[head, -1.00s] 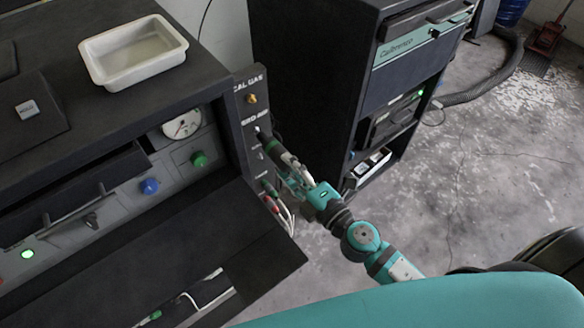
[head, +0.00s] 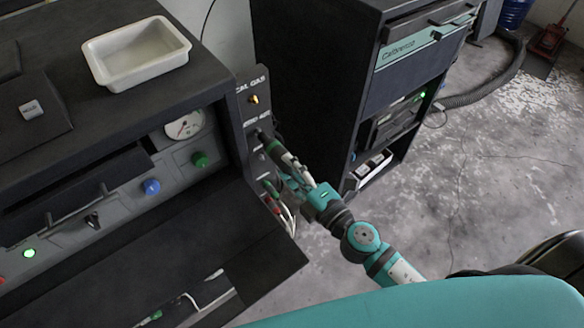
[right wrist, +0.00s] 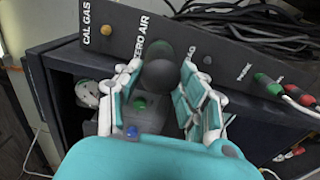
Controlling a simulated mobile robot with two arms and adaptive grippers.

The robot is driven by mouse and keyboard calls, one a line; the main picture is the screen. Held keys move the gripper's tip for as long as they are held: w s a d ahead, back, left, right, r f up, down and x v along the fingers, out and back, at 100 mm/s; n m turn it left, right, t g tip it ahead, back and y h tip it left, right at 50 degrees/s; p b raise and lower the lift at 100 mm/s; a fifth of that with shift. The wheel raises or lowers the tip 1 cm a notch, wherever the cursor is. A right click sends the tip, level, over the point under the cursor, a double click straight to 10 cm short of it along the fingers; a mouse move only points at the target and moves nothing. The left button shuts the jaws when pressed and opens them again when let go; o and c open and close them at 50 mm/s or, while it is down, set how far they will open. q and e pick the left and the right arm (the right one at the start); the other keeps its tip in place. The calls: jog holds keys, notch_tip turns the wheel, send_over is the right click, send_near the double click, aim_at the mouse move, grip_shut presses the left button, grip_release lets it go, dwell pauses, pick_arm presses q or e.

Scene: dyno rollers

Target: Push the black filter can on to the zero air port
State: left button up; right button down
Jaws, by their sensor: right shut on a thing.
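The black filter can (head: 273,147) has a green band and lies tilted along my right gripper. My right gripper (head: 288,170) is shut on it and holds its far end at the side panel (head: 250,100). In the right wrist view the can (right wrist: 160,76) sits between the two finger pads, end toward the camera, below the ZERO AIR label (right wrist: 141,38). The zero air port is hidden behind the can. The can's far end looks close to or against the panel; I cannot tell whether it is seated. My left gripper is not in view.
The brass CAL GAS port (head: 253,99) is above on the panel. Hoses with green and red connectors (head: 272,192) hang just below my gripper. A white tray (head: 137,77) stands on the bench top. A black cabinet (head: 310,80) stands behind the panel. Open floor lies to the right.

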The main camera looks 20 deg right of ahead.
jog(key=shift+w+a, duration=0.15)
jog(key=shift+w, duration=0.35)
jog(key=c, duration=0.7)
grip_release()
jog(key=v, duration=1.2)
